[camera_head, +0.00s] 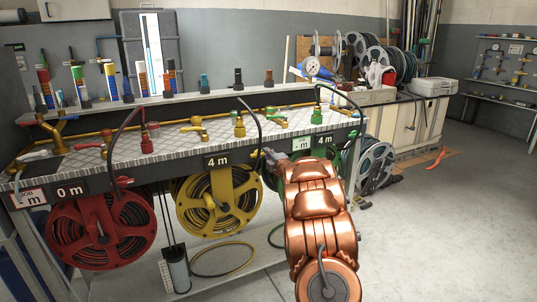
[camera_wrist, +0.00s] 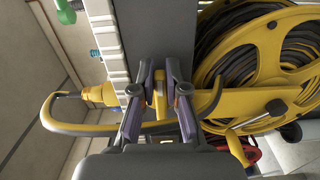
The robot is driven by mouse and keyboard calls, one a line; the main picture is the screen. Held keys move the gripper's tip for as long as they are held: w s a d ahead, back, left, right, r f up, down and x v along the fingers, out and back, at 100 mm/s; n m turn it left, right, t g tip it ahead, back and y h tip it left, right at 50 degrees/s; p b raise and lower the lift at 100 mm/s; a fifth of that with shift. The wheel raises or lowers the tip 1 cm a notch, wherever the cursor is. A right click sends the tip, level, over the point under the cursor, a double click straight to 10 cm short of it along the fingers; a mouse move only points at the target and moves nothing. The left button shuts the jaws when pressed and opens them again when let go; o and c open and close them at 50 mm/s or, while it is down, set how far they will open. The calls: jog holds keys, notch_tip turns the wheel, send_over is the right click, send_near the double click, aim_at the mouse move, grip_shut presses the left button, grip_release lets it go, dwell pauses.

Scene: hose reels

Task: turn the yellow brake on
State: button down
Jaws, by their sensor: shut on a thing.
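The yellow hose reel (camera_head: 243,203) hangs under the bench, below a 4 m sign. It fills the right of the wrist view (camera_wrist: 212,75), wound with black hose. My gripper (camera_wrist: 160,92) is shut on a narrow yellow piece, which looks like the yellow brake (camera_wrist: 160,79), beside the grey bench edge. In the head view my gripper (camera_head: 270,156) is at the bench's front edge, right of the yellow reel; its fingertips are too small to make out there. The brake's setting cannot be told.
A red reel (camera_head: 75,232) hangs at left and a green reel behind my copper arm at right. Black hoses loop over the front edge of the metal bench top (camera_head: 160,147). A grey cylinder (camera_head: 177,270) stands on the lower shelf. The floor at right (camera_head: 450,215) is mostly clear.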

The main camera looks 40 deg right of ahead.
jog(key=shift+w+a+f, duration=0.3)
jog(key=shift+a+f, duration=0.05)
jog(key=shift+a, duration=0.1)
jog(key=c, duration=1.1)
grip_release()
jog(key=shift+r, duration=0.2)
jog(key=shift+s+d+r, duration=0.1)
jog(key=shift+s+d, duration=0.05)
jog(key=shift+d, duration=0.1)
jog(key=shift+v, duration=6)
